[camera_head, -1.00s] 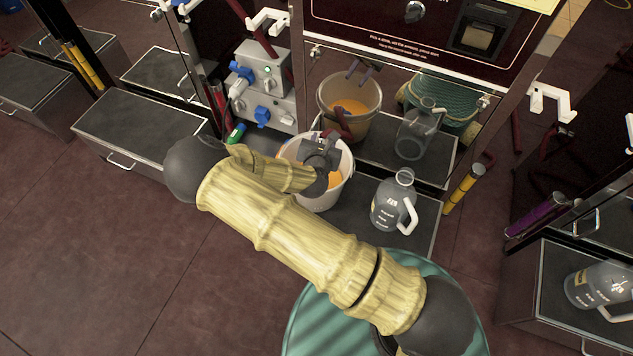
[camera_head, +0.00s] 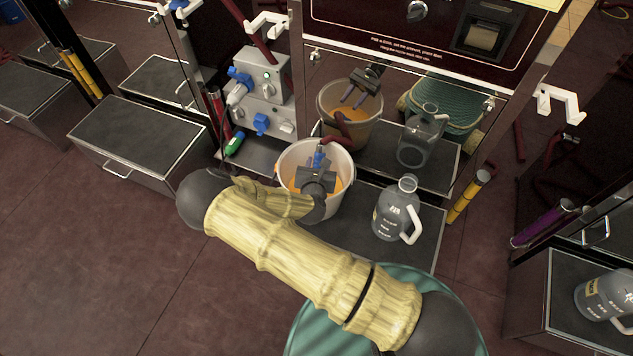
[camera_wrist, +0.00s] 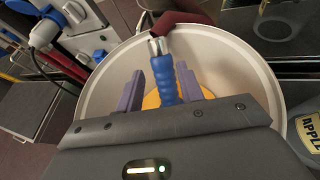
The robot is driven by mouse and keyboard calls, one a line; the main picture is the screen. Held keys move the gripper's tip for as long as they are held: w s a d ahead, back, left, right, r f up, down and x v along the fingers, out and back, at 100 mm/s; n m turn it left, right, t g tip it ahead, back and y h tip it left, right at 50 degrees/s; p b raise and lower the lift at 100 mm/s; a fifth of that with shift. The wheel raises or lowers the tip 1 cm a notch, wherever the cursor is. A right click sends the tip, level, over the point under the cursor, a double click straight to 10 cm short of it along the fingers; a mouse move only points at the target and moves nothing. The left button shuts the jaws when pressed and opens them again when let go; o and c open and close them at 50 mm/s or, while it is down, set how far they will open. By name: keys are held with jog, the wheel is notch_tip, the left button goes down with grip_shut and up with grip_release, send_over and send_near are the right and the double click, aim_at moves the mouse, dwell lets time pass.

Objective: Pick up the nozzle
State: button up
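The nozzle (camera_wrist: 169,84) has a blue ribbed grip, a silver collar and a dark red part at its far end. It leans in a white bucket (camera_wrist: 228,55), and its lower end is hidden by my gripper body. In the head view the blue grip (camera_head: 319,160) shows just beyond my gripper (camera_head: 318,172), inside the bucket (camera_head: 285,165). In the wrist view my gripper (camera_wrist: 161,75) is open. Its two purple fingers stand on either side of the blue grip, with a gap visible on both sides. Orange contents show behind them.
A grey jug (camera_head: 394,212) stands close to the right of the bucket. A grey box with blue plugs (camera_head: 262,95) stands at the back left. A mirrored panel behind reflects the bucket and jug. The low grey cabinet (camera_head: 135,140) at left has a clear top.

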jog(key=shift+w+f, duration=0.5)
jog(key=shift+w, duration=0.05)
jog(key=shift+w, duration=0.1)
